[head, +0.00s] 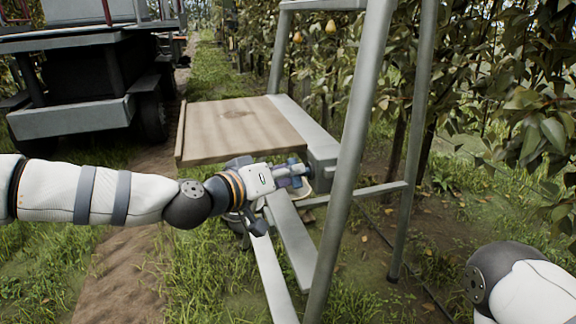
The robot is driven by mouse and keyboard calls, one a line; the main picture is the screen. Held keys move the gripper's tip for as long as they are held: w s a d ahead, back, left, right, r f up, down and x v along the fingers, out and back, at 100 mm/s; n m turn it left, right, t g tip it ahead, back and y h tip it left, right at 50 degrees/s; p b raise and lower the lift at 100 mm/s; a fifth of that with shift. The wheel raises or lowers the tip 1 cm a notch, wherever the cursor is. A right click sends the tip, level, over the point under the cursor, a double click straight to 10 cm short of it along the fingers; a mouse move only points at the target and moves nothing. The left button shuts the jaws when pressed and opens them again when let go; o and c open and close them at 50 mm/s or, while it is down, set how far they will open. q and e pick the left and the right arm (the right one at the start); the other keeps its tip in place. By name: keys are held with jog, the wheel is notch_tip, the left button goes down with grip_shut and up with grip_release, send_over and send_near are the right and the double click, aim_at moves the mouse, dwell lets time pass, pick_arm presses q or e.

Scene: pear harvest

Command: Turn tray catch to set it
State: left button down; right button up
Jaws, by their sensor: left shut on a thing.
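The wooden tray (235,125) lies flat on the grey metal ladder frame in the middle of the head view. My left gripper (297,172) reaches in from the left, past the tray's near right corner, with its fingers beside the metal rail. It is shut on what appears to be the tray catch, which the fingers mostly hide, so I cannot tell how the catch is turned. My right arm shows only a black joint and a white link at the lower right; its gripper is out of view.
The ladder's upright leg (351,155) stands just right of my left gripper, with a crossbar (365,194) behind it. A dark vehicle (78,75) is at the upper left. Pear trees (500,100) line the right. Grass and a dirt track lie below.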

pick_arm(q)
jog(key=shift+w+a+r+n+g+p, duration=0.1)
jog(key=shift+w+n+g+p, duration=0.1)
jog(key=shift+n+g, duration=0.7)
jog(key=shift+w+r+n+g+p, duration=0.1)
jog(key=shift+w+n+g+p, duration=0.1)
jog(key=shift+n+g, duration=0.65)
jog(key=shift+w+a+n+g+p, duration=0.1)
jog(key=shift+n+g+p, duration=0.1)
jog(key=shift+n+g, duration=0.7)
pick_arm(e)
jog(key=shift+w+r+t, duration=0.3)
jog(key=shift+w+r, duration=0.6)
jog(key=shift+r, duration=0.1)
pick_arm(q)
jog(key=shift+g, duration=0.25)
jog(key=c, duration=1.5)
grip_release()
jog(key=v, duration=1.2)
